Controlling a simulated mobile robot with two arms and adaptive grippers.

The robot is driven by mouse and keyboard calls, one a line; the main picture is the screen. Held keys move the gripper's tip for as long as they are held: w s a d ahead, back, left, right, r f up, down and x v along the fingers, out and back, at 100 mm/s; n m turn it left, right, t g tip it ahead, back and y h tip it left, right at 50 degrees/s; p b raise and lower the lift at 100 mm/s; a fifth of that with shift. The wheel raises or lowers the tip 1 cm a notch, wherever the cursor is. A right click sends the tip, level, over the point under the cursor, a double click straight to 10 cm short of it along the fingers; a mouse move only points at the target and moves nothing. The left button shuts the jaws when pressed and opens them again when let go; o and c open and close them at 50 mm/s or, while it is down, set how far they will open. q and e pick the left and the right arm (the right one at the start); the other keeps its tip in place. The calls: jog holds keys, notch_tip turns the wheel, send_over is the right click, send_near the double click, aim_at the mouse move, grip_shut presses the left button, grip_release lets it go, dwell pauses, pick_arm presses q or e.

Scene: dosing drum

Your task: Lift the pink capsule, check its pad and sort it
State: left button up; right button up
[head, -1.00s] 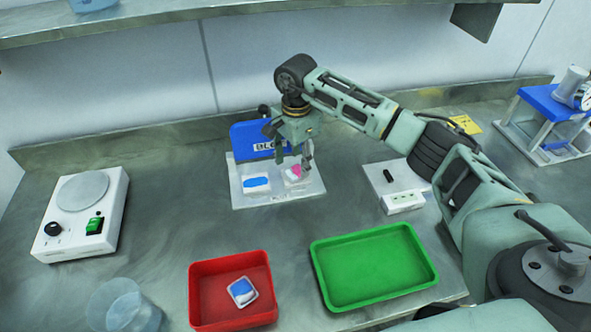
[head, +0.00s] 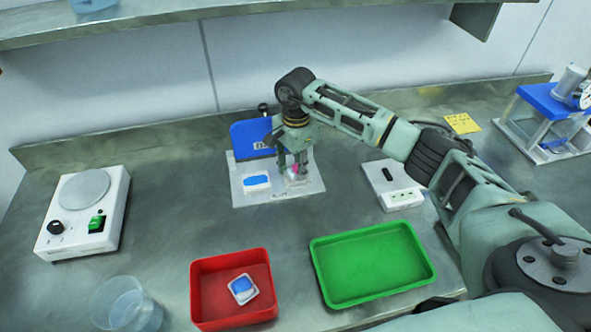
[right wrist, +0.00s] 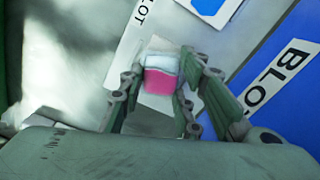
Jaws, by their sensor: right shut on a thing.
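The pink capsule shows in the right wrist view (right wrist: 160,80) as a small block with a pink face and a whitish part, between the fingers of my right gripper (right wrist: 158,98). In the head view my right gripper (head: 294,172) is shut on the capsule (head: 294,169) over the right part of a white plate (head: 250,199). Fingers hide most of the capsule there, and I cannot tell if it is clear of the plate. The underside of its pad is hidden. A blue-topped capsule (head: 256,182) sits on the plate's left part. My left gripper is not in view.
A red tray (head: 205,301) holds another blue-and-white capsule (head: 243,289). An empty green tray (head: 372,265) stands to its right. A blue panel (head: 252,140) stands behind the plate. A white scale-like device (head: 75,225), a clear cup (head: 128,305) and a small white box (head: 402,198) stand around.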

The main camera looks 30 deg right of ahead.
aim_at(296, 168)
jog(key=shift+r+b, duration=0.4)
jog(key=shift+r, duration=0.25)
notch_tip(296, 168, up, 3)
jog(key=shift+w+f+b, duration=0.1)
jog(key=shift+b, duration=0.55)
jog(key=s+d+r+b, duration=0.3)
jog(key=s+d+r, duration=0.35)
jog(key=s, duration=0.35)
jog(key=s+a+f+n, duration=0.2)
jog(key=s+a+n, duration=0.3)
jog(key=a+n, duration=0.3)
jog(key=s+a+f+n, duration=0.2)
jog(key=s+a+n, duration=0.3)
jog(key=a+n, duration=0.3)
jog(key=shift+s+f, duration=0.35)
jog(key=shift+d, duration=0.15)
